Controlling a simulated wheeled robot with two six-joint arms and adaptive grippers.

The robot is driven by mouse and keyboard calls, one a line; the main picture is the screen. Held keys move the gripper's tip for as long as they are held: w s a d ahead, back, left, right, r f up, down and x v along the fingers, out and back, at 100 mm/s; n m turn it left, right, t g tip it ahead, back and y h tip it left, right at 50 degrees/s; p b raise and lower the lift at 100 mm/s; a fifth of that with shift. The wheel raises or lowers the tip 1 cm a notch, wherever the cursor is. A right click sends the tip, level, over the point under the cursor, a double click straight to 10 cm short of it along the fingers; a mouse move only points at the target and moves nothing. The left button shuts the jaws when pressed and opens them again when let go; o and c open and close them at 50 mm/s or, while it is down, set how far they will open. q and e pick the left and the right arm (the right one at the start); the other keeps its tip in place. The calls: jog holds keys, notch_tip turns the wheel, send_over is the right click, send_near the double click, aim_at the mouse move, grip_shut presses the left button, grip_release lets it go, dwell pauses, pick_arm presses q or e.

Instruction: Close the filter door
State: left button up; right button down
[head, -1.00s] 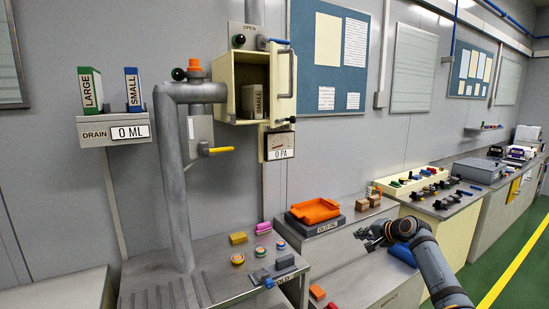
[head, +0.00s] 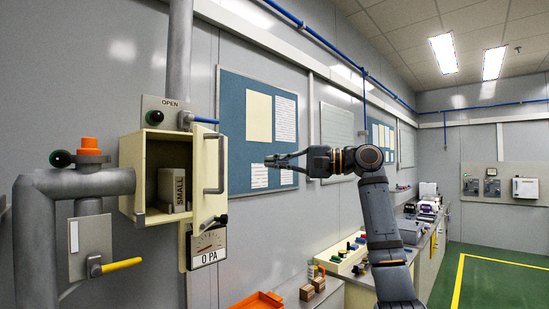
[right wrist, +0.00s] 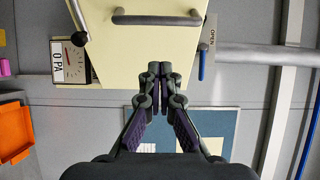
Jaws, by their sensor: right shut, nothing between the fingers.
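The cream filter door (head: 208,174) stands open, swung out on the right side of the cream filter box (head: 131,165). Its grey bar handle (head: 221,165) faces right. A filter marked SMALL (head: 172,190) stands inside the box. My right gripper (head: 268,161) is shut and empty, to the right of the door at about handle height and pointing left. In the right wrist view the door (right wrist: 120,60) and handle (right wrist: 158,18) lie beyond the shut fingertips (right wrist: 160,70); I cannot tell any contact. My left gripper is not in view.
A pressure gauge (head: 207,246) reading 0 PA hangs below the door. A blue lever (head: 205,120) beside the OPEN sign sits above the box. A pipe with a yellow-handled valve (head: 122,265) stands left. An orange tray (head: 257,301) is below.

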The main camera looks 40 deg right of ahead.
aim_at(222, 177)
pick_arm(q)
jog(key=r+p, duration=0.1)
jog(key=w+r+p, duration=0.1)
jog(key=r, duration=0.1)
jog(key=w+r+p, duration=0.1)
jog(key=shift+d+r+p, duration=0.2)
jog(key=shift+p, duration=0.1)
pick_arm(e)
jog(key=s+a+x, duration=0.1)
jog(key=x, duration=0.8)
jog(key=shift+w+a+f, duration=0.15)
jog(key=shift+w+a, duration=0.05)
jog(key=shift+a, duration=0.25)
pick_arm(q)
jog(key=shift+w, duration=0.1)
